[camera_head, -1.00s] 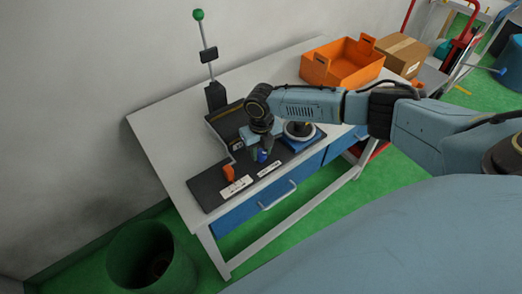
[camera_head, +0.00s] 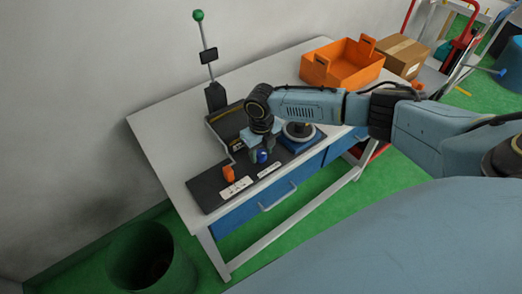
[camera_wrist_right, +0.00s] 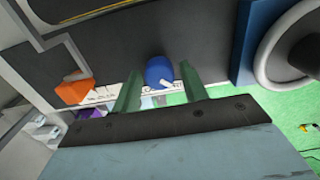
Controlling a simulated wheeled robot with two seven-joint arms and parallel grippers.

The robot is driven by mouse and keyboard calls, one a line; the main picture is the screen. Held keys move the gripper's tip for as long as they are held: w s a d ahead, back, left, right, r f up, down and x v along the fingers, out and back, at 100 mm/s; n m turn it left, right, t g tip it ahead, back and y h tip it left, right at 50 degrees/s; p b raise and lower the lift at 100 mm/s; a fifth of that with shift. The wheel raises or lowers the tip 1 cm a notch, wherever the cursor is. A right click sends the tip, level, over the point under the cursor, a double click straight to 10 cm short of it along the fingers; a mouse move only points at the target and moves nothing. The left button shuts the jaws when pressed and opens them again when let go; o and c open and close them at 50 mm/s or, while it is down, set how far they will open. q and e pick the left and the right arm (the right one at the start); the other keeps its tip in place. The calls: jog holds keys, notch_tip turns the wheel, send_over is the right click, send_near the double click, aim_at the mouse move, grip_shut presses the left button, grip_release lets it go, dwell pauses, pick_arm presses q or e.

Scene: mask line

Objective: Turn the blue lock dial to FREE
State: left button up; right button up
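The blue lock dial (camera_head: 262,157) sits on the dark panel (camera_head: 207,190) at the front of the bench. It also shows in the right wrist view (camera_wrist_right: 158,70), with a white mark on its lower right side. My right gripper (camera_head: 263,151) is above the dial. In the right wrist view its two green fingers (camera_wrist_right: 160,80) are spread, one on each side of the dial, with a gap to both sides. A white label (camera_head: 269,168) lies in front of the dial; its text is too small to read. My left gripper is not in view.
An orange knob (camera_head: 228,174) stands left of the dial, with its own label (camera_head: 236,187). A round light-rimmed part on a blue base (camera_head: 301,140) is close on the right. An orange crate (camera_head: 342,72) stands at the back. The bench's left part is bare.

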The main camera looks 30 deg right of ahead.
aim_at(261, 153)
jog(key=shift+o, duration=0.8)
notch_tip(261, 153, up, 13)
jog(key=shift+r+p, duration=0.15)
jog(key=shift+p, duration=0.3)
